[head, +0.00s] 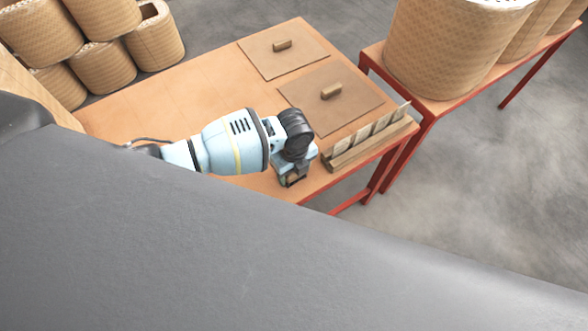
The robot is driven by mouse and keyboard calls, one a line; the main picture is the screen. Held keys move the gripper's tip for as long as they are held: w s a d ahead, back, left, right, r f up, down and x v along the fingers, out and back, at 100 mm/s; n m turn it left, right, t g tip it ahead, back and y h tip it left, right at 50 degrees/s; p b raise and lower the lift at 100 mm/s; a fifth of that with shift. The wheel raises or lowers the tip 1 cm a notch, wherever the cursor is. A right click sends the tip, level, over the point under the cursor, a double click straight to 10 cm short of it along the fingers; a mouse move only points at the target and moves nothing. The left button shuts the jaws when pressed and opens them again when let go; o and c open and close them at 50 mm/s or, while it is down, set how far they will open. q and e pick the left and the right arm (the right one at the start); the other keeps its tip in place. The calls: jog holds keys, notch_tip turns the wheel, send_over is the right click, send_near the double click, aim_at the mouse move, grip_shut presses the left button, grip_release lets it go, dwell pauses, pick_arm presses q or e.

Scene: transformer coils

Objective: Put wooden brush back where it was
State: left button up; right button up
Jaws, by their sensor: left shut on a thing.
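My left gripper (293,181) is over the front edge of the orange-brown table (175,100), pointing down, just left of a wooden rack. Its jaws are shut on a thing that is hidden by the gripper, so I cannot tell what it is. I cannot make out a wooden brush for certain in this view. The wooden rack (345,160) lies along the table's right edge and holds several thin upright slats (365,135). My right gripper is not in view.
Two flat brown boards with wooden blocks on top lie on the table, one farther back (262,62) and one nearer (350,108). A red-legged bench (425,108) with large woven coils (440,50) stands close on the right. More coils (105,65) are stacked back left.

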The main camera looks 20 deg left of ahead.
pick_arm(q)
jog(key=o, duration=1)
jog(key=shift+r, duration=0.5)
notch_tip(320, 180, up, 11)
jog(key=shift+r+p, duration=0.15)
jog(key=shift+p, duration=0.85)
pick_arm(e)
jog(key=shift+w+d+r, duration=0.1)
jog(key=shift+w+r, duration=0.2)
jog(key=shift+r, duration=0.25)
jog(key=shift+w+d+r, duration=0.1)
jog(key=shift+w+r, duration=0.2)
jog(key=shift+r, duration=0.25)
